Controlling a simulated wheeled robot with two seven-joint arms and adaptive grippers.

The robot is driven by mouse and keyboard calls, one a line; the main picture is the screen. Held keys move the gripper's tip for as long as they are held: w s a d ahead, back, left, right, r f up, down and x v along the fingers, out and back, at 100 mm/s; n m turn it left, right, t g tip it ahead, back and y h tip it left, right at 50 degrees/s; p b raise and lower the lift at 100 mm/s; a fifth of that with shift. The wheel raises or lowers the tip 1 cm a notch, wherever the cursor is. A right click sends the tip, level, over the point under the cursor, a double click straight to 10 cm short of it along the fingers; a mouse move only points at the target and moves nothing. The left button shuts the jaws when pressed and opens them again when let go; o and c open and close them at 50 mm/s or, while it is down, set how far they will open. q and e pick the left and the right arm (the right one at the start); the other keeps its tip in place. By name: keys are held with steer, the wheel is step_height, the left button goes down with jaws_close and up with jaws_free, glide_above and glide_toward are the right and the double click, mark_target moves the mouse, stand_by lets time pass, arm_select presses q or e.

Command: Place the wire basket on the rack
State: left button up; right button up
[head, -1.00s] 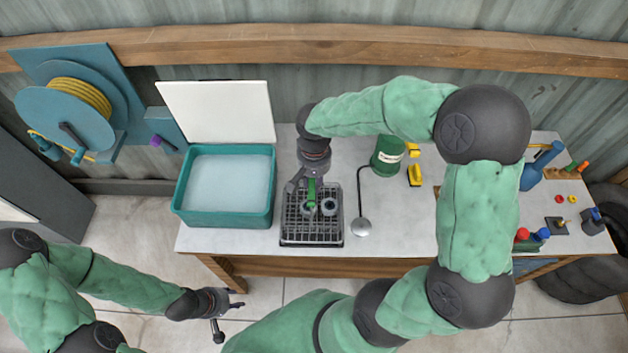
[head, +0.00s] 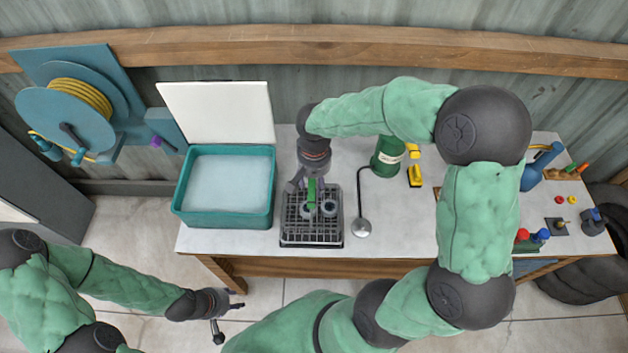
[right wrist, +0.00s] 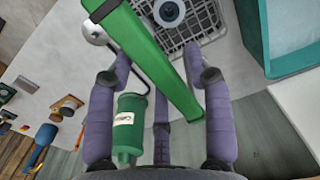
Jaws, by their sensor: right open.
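The wire basket (head: 290,226) is a grey mesh basket with a green handle (head: 312,190) and round grey parts inside. It sits over a dark flat base (head: 312,244), which appears to be the rack, on the bench. The basket mesh also shows in the right wrist view (right wrist: 205,22). My right gripper (right wrist: 158,75) is open, its purple fingers spread on either side of the green handle bar (right wrist: 150,60). In the head view my right gripper (head: 312,183) is above the basket's back part. My left gripper (head: 233,314) is open and empty in front of the bench.
A teal tub (head: 222,215) of pale liquid with its white lid raised stands left of the basket. Bare bench (head: 400,225) shows beyond the ladle.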

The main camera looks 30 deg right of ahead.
step_height(320, 180, up, 12)
steer(key=p, duration=0.1)
steer(key=shift+f, duration=0.15)
stand_by(1.4)
